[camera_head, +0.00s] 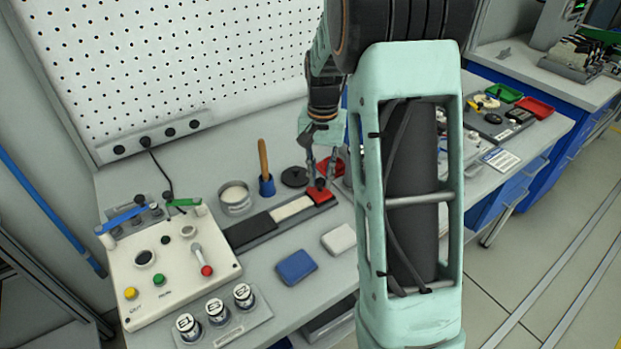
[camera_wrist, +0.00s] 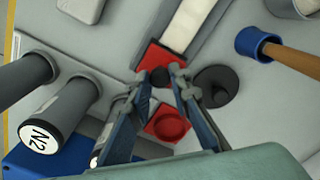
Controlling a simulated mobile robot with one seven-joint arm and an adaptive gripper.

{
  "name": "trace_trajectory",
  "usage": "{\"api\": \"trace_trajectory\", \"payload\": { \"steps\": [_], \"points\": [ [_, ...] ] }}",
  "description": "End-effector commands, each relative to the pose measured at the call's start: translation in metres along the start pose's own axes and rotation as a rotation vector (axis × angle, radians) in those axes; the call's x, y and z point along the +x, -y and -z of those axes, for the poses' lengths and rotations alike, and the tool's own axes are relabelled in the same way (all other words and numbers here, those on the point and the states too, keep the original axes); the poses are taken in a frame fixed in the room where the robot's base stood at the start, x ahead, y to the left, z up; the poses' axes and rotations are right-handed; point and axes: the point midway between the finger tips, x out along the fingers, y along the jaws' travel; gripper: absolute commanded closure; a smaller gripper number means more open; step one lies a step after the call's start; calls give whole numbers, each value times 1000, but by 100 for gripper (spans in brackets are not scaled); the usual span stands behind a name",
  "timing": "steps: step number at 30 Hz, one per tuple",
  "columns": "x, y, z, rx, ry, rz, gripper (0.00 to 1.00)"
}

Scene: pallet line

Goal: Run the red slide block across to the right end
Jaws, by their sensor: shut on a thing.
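The red slide block (camera_head: 324,196) sits in a long rail (camera_head: 262,238) on the bench, at the right end of that rail in the head view. A white strip (camera_head: 292,208) and a dark strip lie along the rail to its left. The block also shows in the wrist view (camera_wrist: 150,56), with a black knob (camera_wrist: 160,77) on it. My gripper (camera_head: 319,178) is shut on this knob, with one fingertip on either side, as the wrist view also shows (camera_wrist: 162,82).
A red dish (camera_wrist: 167,125) and a black disc (camera_head: 294,177) stand close to the gripper. A blue cup with a wooden handle (camera_head: 265,185) and a metal tin (camera_head: 235,197) are behind the rail. Blue (camera_head: 296,267) and white (camera_head: 339,239) pads lie in front. A control box (camera_head: 170,265) stands left.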

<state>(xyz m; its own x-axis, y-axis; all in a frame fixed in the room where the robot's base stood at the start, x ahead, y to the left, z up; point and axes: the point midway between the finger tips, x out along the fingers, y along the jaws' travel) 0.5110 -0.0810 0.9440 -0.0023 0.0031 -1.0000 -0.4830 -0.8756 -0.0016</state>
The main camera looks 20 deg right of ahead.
Motion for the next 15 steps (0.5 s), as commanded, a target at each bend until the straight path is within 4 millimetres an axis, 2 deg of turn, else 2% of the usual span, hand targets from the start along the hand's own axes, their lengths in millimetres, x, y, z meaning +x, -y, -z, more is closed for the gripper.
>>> {"api": "trace_trajectory", "payload": {
  "steps": [10,11,15],
  "points": [
    [-2,-5,5,2,-10,-4,100],
    [-2,-5,5,2,-10,-4,79],
    [-2,-4,4,3,-9,-4,64]
  ]
}}
